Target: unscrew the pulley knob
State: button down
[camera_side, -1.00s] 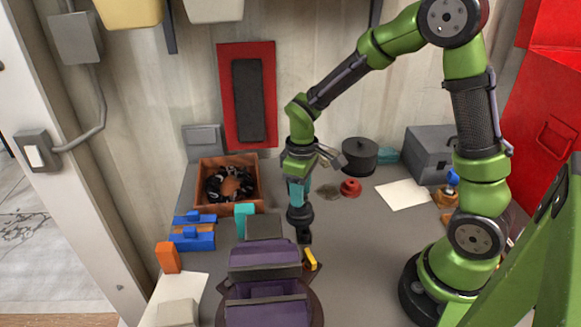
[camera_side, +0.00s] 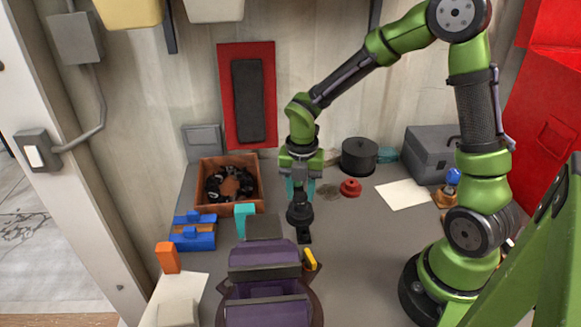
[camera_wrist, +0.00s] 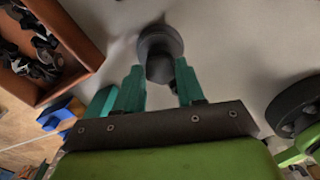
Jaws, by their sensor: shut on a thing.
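The pulley knob (camera_side: 300,212) is a dark, rounded piece on top of a small black stand (camera_side: 304,235) on the bench, left of centre. My gripper (camera_side: 299,190) points down over it from above. Its teal fingers are closed on the upper part of the knob. In the wrist view the dark knob (camera_wrist: 158,66) shows between the two teal fingertips of my gripper (camera_wrist: 158,78), with a wider round dark part beyond it. The threads are hidden, so I cannot tell how loose the knob is.
An orange bin (camera_side: 205,208) of black parts stands left of my gripper. A teal block (camera_side: 243,220) and a purple vise (camera_side: 263,258) are close in front. A black round pot (camera_side: 359,157) and a red knob-like part (camera_side: 350,187) stand to the right.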

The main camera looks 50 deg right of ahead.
jog(key=c, duration=0.6)
grip_release()
jog(key=shift+c, duration=1)
